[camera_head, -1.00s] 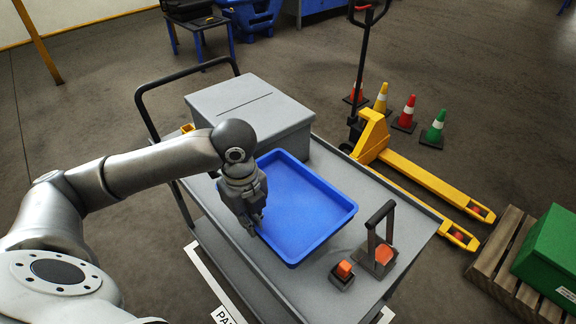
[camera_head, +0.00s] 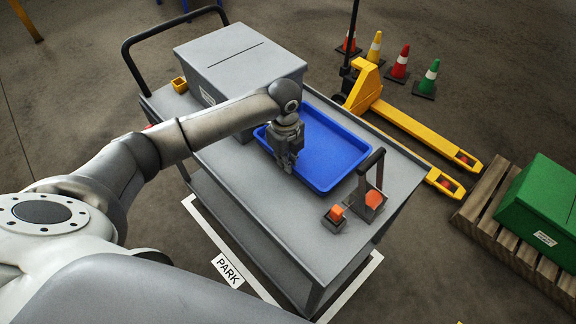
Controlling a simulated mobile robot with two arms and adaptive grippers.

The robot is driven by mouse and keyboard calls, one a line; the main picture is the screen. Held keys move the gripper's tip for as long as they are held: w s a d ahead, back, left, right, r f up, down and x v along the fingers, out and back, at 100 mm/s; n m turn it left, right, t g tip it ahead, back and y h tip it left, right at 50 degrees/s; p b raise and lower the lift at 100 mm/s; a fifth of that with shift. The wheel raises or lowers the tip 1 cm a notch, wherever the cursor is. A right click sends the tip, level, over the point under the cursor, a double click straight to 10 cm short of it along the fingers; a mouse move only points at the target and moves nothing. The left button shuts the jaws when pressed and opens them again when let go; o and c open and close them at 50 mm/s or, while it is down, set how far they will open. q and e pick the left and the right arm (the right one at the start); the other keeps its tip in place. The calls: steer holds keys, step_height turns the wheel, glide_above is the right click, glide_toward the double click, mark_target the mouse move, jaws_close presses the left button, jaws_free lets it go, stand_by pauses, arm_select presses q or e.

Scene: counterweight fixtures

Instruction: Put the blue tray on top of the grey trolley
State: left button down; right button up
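The blue tray (camera_head: 333,155) is level over the right part of the grey trolley's top (camera_head: 222,150). It looks to be resting on it or just above; its underside is hidden. My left gripper (camera_head: 288,168) reaches in from the left, pointing down at the tray's near left rim. Its fingers appear closed over that rim, though the grip is small in view. The tray looks empty. My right gripper is not in view.
A grey box (camera_head: 240,60) stands behind the tray on the trolley. A handled block (camera_head: 372,195) and a small orange-topped block (camera_head: 335,216) stand close to its front right. A yellow pallet truck (camera_head: 400,120), cones and a green box (camera_head: 540,210) lie to the right.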

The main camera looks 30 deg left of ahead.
arm_select(q)
steer(key=shift+w+d+f, duration=0.1)
steer(key=shift+w+f, duration=0.15)
steer(key=shift+f, duration=0.05)
steer(key=shift+w+f, duration=0.1)
steer(key=shift+f, duration=1.55)
steer(key=shift+f, duration=0.1)
steer(key=c, duration=1.6)
jaws_free()
steer(key=shift+c, duration=0.2)
step_height(320, 180, up, 12)
steer(key=shift+s+b, duration=0.2)
steer(key=shift+b, duration=0.15)
